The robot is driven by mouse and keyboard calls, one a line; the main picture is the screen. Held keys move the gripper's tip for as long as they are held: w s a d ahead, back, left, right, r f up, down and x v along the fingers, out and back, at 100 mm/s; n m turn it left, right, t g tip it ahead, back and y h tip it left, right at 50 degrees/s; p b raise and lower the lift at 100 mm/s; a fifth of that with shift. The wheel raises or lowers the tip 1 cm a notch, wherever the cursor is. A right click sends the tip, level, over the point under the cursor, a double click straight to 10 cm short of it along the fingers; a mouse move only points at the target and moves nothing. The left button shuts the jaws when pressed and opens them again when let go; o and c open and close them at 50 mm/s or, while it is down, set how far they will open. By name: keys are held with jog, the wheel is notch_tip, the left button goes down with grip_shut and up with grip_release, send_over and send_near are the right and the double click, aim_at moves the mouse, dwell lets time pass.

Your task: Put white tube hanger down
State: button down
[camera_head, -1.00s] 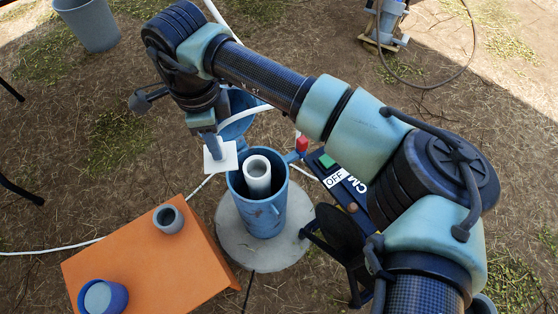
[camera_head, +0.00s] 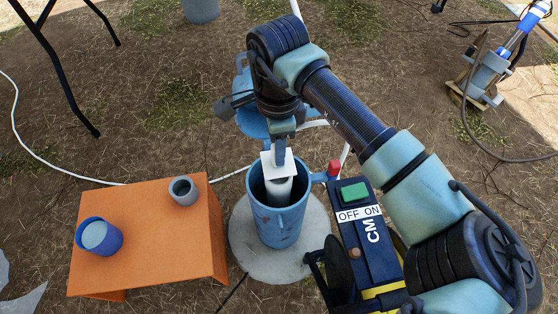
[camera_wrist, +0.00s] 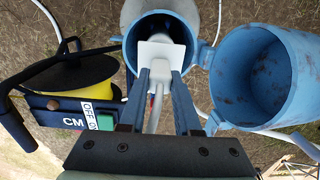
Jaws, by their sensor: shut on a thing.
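The white tube hanger (camera_head: 279,167) is a small square white plate, and it also shows in the wrist view (camera_wrist: 162,52). My gripper (camera_head: 279,152) is shut on it. In the wrist view my fingers (camera_wrist: 159,80) pinch its raised middle, with a pale tube between them. The plate is over the grey-white pipe (camera_head: 279,189) standing inside the blue well casing (camera_head: 279,226). It covers most of the pipe's mouth in the head view. I cannot tell whether the plate touches the pipe's rim.
The open blue lid (camera_wrist: 262,75) hangs beside the casing. A control box (camera_head: 362,228) with a reel stands right of the well's concrete pad (camera_head: 244,243). An orange table (camera_head: 150,232) at left bears a grey cap (camera_head: 184,191) and a blue cup (camera_head: 102,238).

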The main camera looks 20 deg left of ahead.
jog(key=shift+f+b, duration=0.8)
jog(key=shift+f, duration=1.15)
jog(key=shift+f, duration=0.15)
jog(key=c, duration=0.6)
grip_release()
notch_tip(320, 180, up, 12)
jog(key=p, duration=0.6)
jog(key=shift+r+p, duration=0.2)
jog(key=shift+p, duration=0.1)
